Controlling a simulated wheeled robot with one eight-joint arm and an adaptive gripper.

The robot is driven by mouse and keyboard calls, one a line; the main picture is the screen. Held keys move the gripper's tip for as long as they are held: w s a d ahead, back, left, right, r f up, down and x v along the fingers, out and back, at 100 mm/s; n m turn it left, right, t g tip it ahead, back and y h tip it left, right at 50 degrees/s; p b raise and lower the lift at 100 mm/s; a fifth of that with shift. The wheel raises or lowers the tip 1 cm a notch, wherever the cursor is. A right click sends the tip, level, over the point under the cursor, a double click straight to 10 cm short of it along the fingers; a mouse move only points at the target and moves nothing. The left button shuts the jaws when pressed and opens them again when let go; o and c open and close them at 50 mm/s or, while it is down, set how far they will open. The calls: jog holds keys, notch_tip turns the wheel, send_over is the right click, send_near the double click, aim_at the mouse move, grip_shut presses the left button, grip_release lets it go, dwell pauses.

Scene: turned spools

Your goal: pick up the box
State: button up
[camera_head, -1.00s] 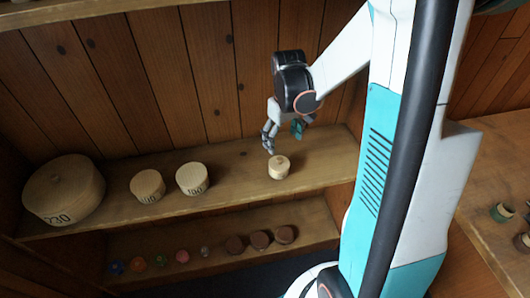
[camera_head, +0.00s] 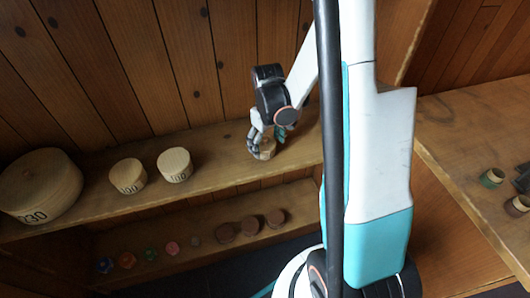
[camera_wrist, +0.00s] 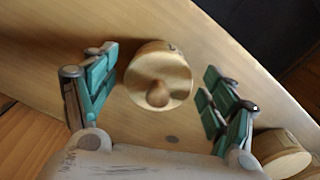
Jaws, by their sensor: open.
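The small round wooden box (camera_head: 266,150) has a knobbed lid and stands upright on the upper shelf. The gripper also shows in the wrist view (camera_wrist: 158,98). I cannot tell how far down the box the fingertips reach.
Two numbered wooden boxes (camera_head: 128,176) (camera_head: 174,165) and a large one marked 230 (camera_head: 40,186) stand to the left on the upper shelf (camera_head: 215,160). The lower shelf (camera_head: 190,222) holds small coloured pieces and brown round ones (camera_head: 250,225). Small cups (camera_head: 492,178) stand on the right surface.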

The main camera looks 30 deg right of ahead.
notch_tip(320, 180, down, 3)
jog(key=shift+r+b, duration=0.15)
jog(key=shift+b, duration=0.15)
jog(key=shift+r, duration=0.1)
jog(key=shift+c, duration=0.4)
jog(key=c, duration=0.9)
